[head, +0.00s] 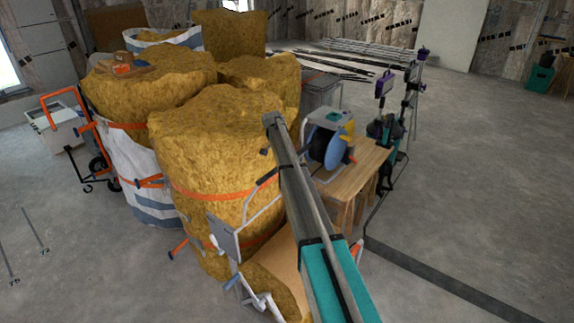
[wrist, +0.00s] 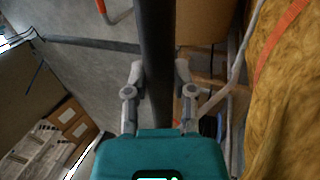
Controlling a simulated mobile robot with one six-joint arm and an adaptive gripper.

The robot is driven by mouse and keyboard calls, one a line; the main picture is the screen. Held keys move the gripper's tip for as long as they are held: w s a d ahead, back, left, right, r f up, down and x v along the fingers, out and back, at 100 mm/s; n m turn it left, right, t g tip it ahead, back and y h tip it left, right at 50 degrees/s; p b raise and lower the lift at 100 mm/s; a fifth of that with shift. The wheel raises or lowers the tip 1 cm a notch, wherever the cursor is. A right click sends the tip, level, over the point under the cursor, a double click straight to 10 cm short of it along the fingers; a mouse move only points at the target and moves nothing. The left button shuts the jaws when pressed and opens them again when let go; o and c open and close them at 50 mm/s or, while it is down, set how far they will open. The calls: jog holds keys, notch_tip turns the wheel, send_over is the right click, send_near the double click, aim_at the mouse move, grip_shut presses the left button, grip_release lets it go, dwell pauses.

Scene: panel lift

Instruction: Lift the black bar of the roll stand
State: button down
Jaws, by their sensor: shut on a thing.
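In the wrist view the black bar (wrist: 157,45) runs from the top edge down to my teal gripper body. My gripper (wrist: 158,75) has one grey finger on each side of the bar and is shut on it. The bar's far end is out of that view, and its lower end is hidden at the gripper. A pale tube frame (wrist: 237,65) stands right of the bar, beside a yellow-brown roll (wrist: 285,110). I cannot make out my gripper's grip on the bar in the head view.
Large yellow-brown rolls (head: 215,135) with orange straps fill the head view's left middle. A wooden bench (head: 355,165) with a blue reel (head: 322,146) stands right of them. An orange-handled cart (head: 65,120) is at the left. Open concrete floor (head: 480,190) lies at the right.

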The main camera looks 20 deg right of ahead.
jog(key=shift+a, duration=0.15)
jog(key=c, duration=0.9)
grip_release()
jog(key=o, duration=0.4)
jog(key=shift+w+f, duration=0.2)
jog(key=shift+f, duration=0.05)
jog(key=shift+o, duration=0.3)
jog(key=shift+s+r, duration=0.15)
jog(key=shift+d, duration=0.2)
